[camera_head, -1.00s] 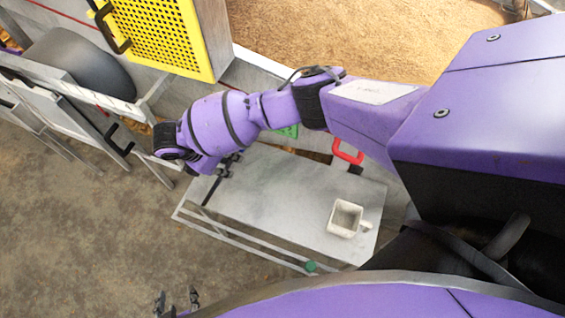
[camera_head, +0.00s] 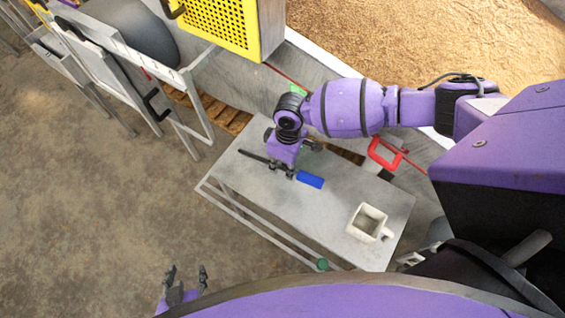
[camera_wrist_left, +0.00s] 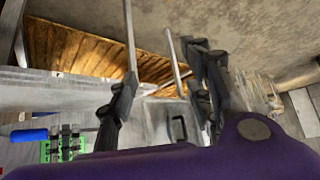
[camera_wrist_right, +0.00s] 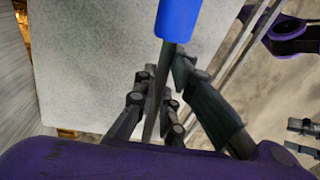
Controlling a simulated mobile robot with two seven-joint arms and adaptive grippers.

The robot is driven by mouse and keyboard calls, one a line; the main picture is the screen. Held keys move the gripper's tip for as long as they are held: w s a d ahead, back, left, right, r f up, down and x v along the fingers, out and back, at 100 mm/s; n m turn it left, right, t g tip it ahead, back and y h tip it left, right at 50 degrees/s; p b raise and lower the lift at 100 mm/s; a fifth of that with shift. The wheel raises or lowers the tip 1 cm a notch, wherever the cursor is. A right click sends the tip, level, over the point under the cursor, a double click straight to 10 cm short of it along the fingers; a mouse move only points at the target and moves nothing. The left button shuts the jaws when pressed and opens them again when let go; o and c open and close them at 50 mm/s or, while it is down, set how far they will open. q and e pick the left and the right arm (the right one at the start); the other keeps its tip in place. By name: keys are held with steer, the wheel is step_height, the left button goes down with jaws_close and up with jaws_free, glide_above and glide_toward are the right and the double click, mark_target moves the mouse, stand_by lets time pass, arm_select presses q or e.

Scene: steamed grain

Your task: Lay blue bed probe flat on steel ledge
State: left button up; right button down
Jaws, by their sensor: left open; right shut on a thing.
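The blue bed probe has a blue handle (camera_head: 310,180) and a thin dark rod reaching left. My right gripper (camera_head: 284,169) is shut on the rod beside the handle, over the steel ledge (camera_head: 325,206). The blue handle (camera_wrist_right: 178,18) fills the top of the right wrist view, with the pale ledge (camera_wrist_right: 90,70) behind it. I cannot tell whether the probe touches the ledge. My left gripper (camera_head: 187,274) is open and empty, over the floor left of the ledge.
A white square mug (camera_head: 367,222) stands on the ledge's right part. A red-handled thing (camera_head: 384,152) is at the ledge's back edge. A yellow perforated panel (camera_head: 220,28) and grey railings stand behind and left. The middle of the ledge is clear.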

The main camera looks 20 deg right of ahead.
mark_target(283, 182)
step_height(283, 182, down, 3)
steer(key=shift+s+f+b, duration=0.1)
steer(key=shift+b, duration=0.65)
steer(key=shift+f+b, duration=0.3)
steer(key=shift+f, duration=1.1)
steer(key=shift+f+b, duration=0.3)
steer(key=shift+b, duration=0.05)
arm_select(q)
steer(key=f, duration=0.2)
steer(key=shift+s+a+f, duration=0.25)
steer(key=shift+s+f, duration=0.05)
steer(key=shift+f, duration=0.05)
steer(key=shift+w, duration=0.1)
arm_select(e)
steer(key=c, duration=2)
jaws_free()
arm_select(q)
steer(key=shift+s+f, duration=0.2)
steer(key=shift+s, duration=0.3)
